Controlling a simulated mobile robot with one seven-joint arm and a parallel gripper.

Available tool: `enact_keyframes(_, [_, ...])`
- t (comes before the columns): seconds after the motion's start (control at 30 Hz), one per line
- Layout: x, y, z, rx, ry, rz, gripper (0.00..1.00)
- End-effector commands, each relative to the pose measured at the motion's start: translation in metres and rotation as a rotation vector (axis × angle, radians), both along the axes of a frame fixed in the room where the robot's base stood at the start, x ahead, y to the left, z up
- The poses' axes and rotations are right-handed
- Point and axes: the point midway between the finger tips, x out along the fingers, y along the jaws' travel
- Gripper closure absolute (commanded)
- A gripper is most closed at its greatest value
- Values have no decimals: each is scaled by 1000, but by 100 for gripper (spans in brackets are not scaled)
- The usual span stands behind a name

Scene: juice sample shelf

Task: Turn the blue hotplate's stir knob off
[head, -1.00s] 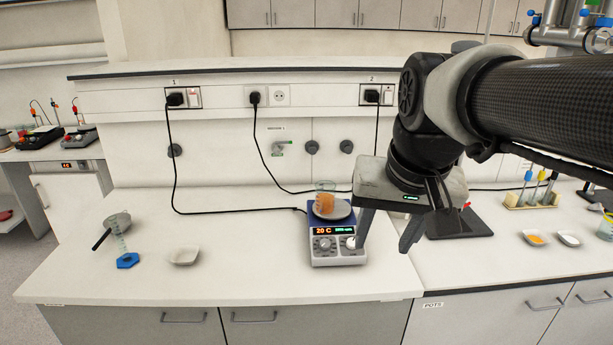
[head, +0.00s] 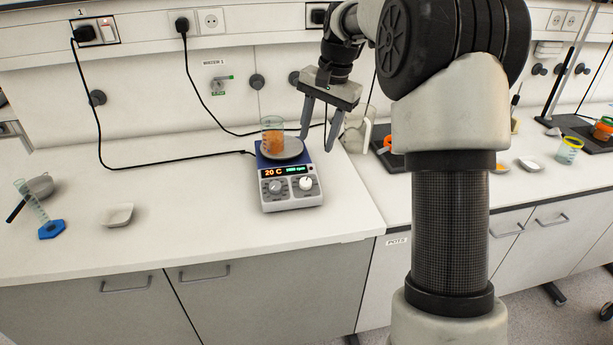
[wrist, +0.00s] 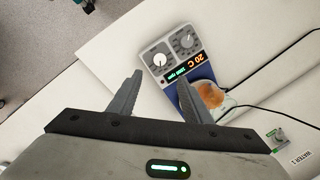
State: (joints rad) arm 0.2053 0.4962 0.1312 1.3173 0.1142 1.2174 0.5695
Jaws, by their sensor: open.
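The blue hotplate (head: 290,185) stands on the white bench, with a blue top and a pale front panel. Its display shows 20 C in orange and a green rpm reading. Below are a grey knob (head: 275,187) at left and a white knob (head: 306,183) at right, under the rpm reading. The wrist view shows the white knob (wrist: 160,59) and grey knob (wrist: 186,40) beyond my fingers. My gripper (head: 316,143) is open and empty, to the right of the plate in the head view, apart from both knobs.
A beaker of orange liquid (head: 272,140) stands on the hotplate's round plate. A black cable (head: 165,163) runs behind it to the wall. A jug (head: 357,132) stands right. The bench in front is clear.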

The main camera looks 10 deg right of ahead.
Motion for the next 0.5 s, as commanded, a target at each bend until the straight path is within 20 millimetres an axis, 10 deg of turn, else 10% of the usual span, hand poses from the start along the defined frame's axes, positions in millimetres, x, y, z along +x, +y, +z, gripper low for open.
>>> enact_keyframes(0.5, [14, 17, -110, -1, 2, 2, 55])
